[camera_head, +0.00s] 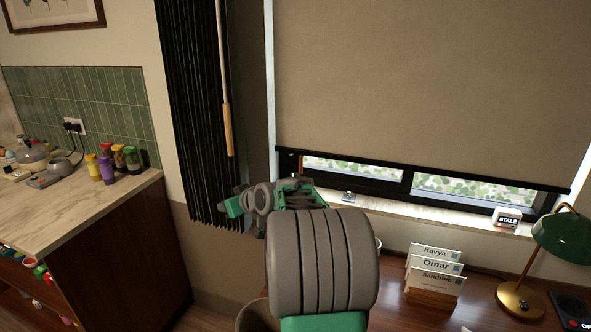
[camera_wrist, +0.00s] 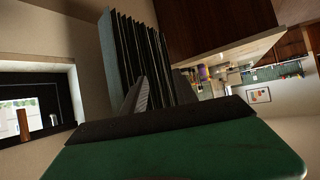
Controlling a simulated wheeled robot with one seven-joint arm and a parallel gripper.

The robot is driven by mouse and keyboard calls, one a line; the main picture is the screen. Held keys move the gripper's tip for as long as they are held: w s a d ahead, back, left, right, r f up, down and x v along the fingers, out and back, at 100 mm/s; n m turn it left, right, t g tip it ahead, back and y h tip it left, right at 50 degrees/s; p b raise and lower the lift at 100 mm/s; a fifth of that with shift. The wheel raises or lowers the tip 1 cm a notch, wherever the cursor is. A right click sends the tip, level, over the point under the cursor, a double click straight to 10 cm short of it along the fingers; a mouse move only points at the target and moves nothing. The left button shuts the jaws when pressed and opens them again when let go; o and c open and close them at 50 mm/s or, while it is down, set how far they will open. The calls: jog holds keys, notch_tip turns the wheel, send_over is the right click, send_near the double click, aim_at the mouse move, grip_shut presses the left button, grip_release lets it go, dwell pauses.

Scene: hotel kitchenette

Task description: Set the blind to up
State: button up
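The beige roller blind (camera_head: 430,80) hangs low over the window, its dark bottom bar (camera_head: 420,172) a little above the sill. A strip of window shows below it. A thin pale rod with a wooden handle (camera_head: 228,130) hangs left of the blind, in front of the black pleated curtain (camera_head: 190,110). My gripper (camera_head: 234,208) is below the handle and apart from it, near the curtain's lower end. In the wrist view, the gripper's dark fingers (camera_wrist: 163,83) stand apart before the curtain (camera_wrist: 145,50), with nothing seen held between them.
A sill (camera_head: 400,207) runs under the window. The desk below holds name cards (camera_head: 435,275) and a green lamp (camera_head: 562,237). A counter (camera_head: 60,205) with jars and a kettle stands at left. A brown cylinder (camera_wrist: 24,122) shows at left in the wrist view; I cannot tell what it is.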

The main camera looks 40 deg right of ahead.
jog(key=d+m+t+h, duration=0.1)
jog(key=d+t+h, duration=0.1)
jog(key=d, duration=1.1)
jog(key=m+t+h, duration=0.2)
jog(key=t+h, duration=0.1)
send_near(301, 166)
jog(key=x, duration=0.3)
jog(key=p+x, duration=0.1)
jog(key=x, duration=0.6)
jog(key=shift+w+d+f+p, duration=0.2)
jog(key=shift+w+d+p, duration=0.1)
jog(key=shift+p, duration=0.1)
jog(key=shift+c, duration=0.3)
grip_shut()
